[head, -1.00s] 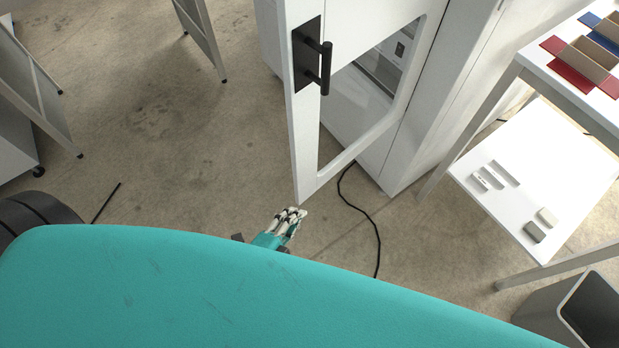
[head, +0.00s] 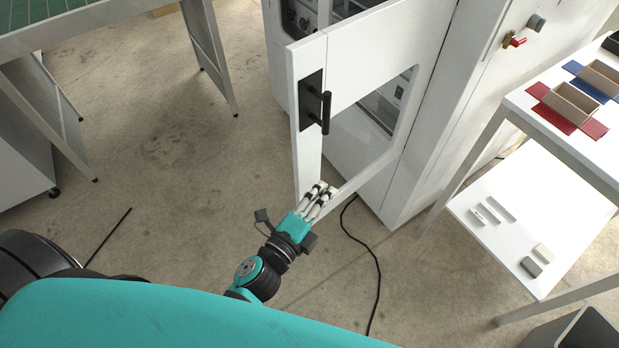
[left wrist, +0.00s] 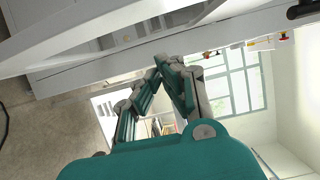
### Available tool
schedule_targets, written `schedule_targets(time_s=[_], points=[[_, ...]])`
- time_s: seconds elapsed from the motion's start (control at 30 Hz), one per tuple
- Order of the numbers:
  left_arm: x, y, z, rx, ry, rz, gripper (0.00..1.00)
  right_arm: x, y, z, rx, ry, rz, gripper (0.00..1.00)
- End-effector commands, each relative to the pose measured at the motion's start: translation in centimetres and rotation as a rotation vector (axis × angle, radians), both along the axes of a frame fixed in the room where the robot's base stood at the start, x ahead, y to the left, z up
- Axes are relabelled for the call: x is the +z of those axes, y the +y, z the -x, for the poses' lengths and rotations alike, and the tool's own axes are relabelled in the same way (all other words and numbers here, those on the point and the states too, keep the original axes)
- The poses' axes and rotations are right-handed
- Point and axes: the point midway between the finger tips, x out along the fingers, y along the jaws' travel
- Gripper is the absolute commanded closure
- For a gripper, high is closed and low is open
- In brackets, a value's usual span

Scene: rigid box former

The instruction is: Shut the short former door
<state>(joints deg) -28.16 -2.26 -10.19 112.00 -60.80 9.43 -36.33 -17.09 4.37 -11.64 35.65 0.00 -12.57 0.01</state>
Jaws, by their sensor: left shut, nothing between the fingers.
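The former door (head: 372,58) is a white framed panel with a large window opening. It stands open, swung out from the white former body (head: 455,110). A black handle (head: 326,112) sits on its free edge at the left. My left gripper (head: 325,187) is shut and empty, at the door's lower free corner. In the head view it overlaps that corner; I cannot tell whether it touches. In the left wrist view its fingers (left wrist: 166,66) come together, with a white frame (left wrist: 75,30) at upper left, probably the door. My right gripper is out of view.
A white two-level table (head: 535,205) stands at the right, with a box on a red sheet (head: 567,108) on top. A metal-legged table (head: 75,35) is at upper left. A black cable (head: 378,270) lies on the floor (head: 190,170).

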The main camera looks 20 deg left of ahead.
Motion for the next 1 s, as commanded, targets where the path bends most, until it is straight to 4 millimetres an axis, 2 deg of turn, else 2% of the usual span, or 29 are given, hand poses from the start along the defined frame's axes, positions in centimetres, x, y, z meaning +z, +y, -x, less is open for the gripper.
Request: schedule_targets(time_s=[0.03, 0.2, 0.77, 1.0], points=[[0.2, 1.2, -0.4, 0.002, 0.001, -0.007, 1.00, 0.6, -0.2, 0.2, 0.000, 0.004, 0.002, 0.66], [0.0, 2.9, -1.3, 0.002, 0.001, -0.002, 1.00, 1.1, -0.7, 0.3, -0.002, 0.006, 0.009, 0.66], [-0.1, 3.7, -1.7, -0.002, 0.002, -0.002, 1.00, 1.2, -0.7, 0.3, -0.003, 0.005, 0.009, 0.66], [-0.2, 5.6, -2.9, -0.060, -0.002, -0.007, 1.00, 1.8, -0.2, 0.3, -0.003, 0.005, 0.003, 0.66]])
